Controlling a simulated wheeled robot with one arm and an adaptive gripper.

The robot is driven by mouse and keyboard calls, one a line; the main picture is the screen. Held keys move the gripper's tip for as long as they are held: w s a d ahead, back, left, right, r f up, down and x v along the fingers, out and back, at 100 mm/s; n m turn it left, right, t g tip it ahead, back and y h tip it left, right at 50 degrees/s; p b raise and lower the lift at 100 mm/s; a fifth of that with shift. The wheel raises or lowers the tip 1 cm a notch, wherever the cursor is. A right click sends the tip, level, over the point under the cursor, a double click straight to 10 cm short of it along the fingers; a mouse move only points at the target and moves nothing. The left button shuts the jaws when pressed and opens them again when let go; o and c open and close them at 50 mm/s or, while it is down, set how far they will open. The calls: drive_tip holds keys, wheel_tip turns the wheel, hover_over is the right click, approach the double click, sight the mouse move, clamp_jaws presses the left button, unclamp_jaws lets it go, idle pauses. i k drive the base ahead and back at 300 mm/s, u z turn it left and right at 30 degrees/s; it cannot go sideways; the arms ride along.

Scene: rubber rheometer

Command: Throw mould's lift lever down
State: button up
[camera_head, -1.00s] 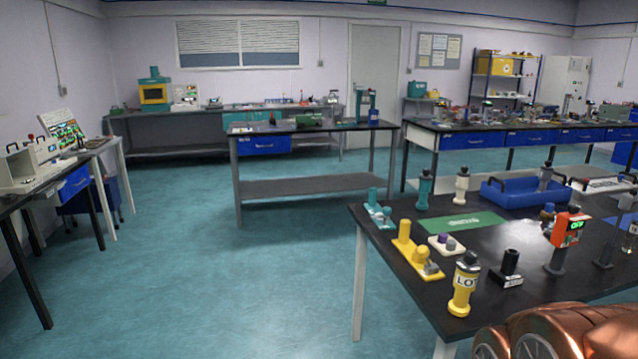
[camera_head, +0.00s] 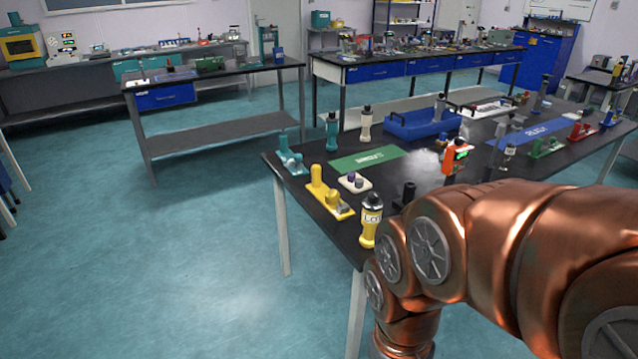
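I cannot pick out the mould or its lift lever for certain in the head view. On the near black table (camera_head: 318,232) stand a yellow fixture (camera_head: 328,194) with short posts and a similar teal fixture (camera_head: 289,158) behind it. An orange device (camera_head: 455,157) with a green display stands further right. A red fixture (camera_head: 580,131) and a green fixture (camera_head: 545,147) are near the table's right side. My copper arm fills the lower right, in front of part of this table. My gripper is not in view.
A yellow bottle-like object (camera_head: 371,220) stands at the near edge, close to my arm. A blue tray (camera_head: 408,130) and a green mat (camera_head: 366,160) lie further back. A middle bench (camera_head: 215,138) stands behind. The teal floor (camera_head: 180,270) at left is clear.

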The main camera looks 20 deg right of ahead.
sight(333, 194)
drive_tip(key=z, duration=1.05)
drive_tip(key=i, duration=0.4)
drive_tip(key=u, duration=2.6)
